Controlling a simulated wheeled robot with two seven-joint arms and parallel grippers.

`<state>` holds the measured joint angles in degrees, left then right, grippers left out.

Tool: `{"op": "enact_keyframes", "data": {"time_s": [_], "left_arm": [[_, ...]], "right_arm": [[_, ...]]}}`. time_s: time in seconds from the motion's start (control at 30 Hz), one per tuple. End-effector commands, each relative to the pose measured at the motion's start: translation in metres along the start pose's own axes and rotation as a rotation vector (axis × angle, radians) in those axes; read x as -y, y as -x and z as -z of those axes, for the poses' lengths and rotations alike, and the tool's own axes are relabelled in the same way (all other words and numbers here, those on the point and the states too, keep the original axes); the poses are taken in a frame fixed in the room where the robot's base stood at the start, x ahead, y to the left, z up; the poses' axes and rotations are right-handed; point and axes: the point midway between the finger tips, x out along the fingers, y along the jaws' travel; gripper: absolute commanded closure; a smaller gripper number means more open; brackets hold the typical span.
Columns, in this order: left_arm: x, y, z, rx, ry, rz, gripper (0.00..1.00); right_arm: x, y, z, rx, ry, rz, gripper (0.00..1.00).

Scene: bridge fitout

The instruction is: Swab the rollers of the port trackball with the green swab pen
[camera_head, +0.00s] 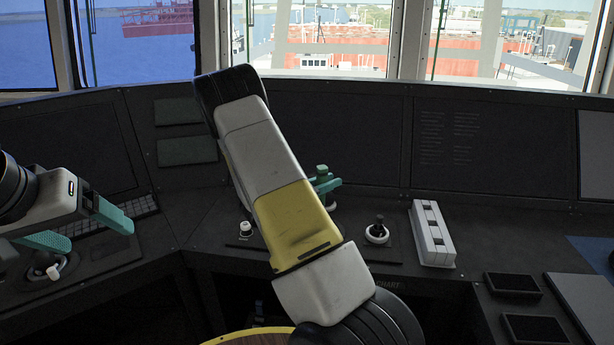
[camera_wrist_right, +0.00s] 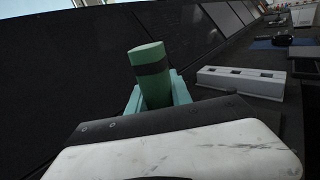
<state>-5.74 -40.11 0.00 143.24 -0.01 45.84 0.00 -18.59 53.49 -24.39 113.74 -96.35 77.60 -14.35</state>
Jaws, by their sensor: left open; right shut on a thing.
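The green swab pen (camera_wrist_right: 151,75), a green cylinder with a dark band, stands between the teal fingers of my right gripper (camera_wrist_right: 157,92) in the right wrist view. In the head view, the pen's green top (camera_head: 322,170) and the right gripper (camera_head: 326,184) show beyond my right arm, above the console; my arm hides the rest and the pen's lower tip. My left gripper (camera_head: 100,236) is open and empty at the left, over the left console. A dark round mount with a white knob (camera_head: 50,270) lies below it. I cannot tell which fitting is the port trackball.
A white slotted block (camera_head: 432,234) stands right of a small dark stick in a white ring (camera_head: 377,233). A white knob (camera_head: 246,229) sits left of my right arm. A keyboard (camera_head: 138,207) lies behind the left gripper. Dark trays (camera_head: 513,285) lie at right.

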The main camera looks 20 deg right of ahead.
Motion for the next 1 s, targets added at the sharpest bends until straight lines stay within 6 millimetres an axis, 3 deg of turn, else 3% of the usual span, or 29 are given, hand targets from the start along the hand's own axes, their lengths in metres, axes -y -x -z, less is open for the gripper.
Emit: {"op": "enact_keyframes", "data": {"time_s": [0.5,1.0], "left_arm": [[0.0,0.0,0.0,0.0,0.0,0.0,0.21],[0.0,0.0,0.0,0.0,0.0,0.0,0.21]], "right_arm": [[0.0,0.0,0.047,0.001,0.001,-0.001,1.0],[0.0,0.0,0.051,0.0,0.0,0.0,1.0]]}}
